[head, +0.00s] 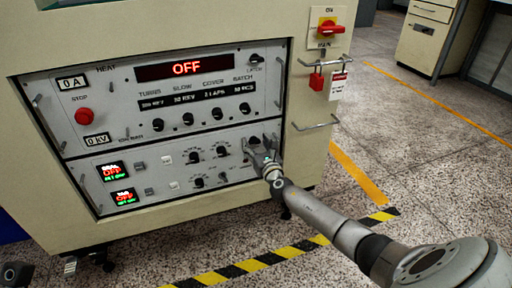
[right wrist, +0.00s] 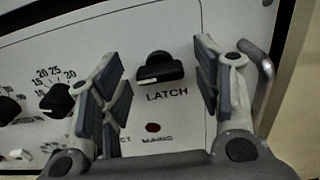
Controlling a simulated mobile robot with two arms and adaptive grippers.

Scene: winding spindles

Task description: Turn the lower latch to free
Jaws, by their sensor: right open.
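The lower latch is a black knob (right wrist: 160,68) above the word LATCH in the right wrist view. Its grip bar lies roughly level, with a white mark at its lower left. In the head view the lower latch (head: 254,140) is at the upper right of the lower panel, partly covered by my right gripper (head: 262,150). My right gripper, also in the right wrist view (right wrist: 158,72), is open. Its fingers stand on either side of the knob with gaps visible; I cannot tell the depth.
The upper panel has its own latch knob (head: 255,58) and a red OFF display (head: 186,68). A metal handle (right wrist: 260,75) is close beside the right finger. A dial (right wrist: 57,100) is left of the left finger. A red padlock (head: 316,81) hangs on the cabinet side.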

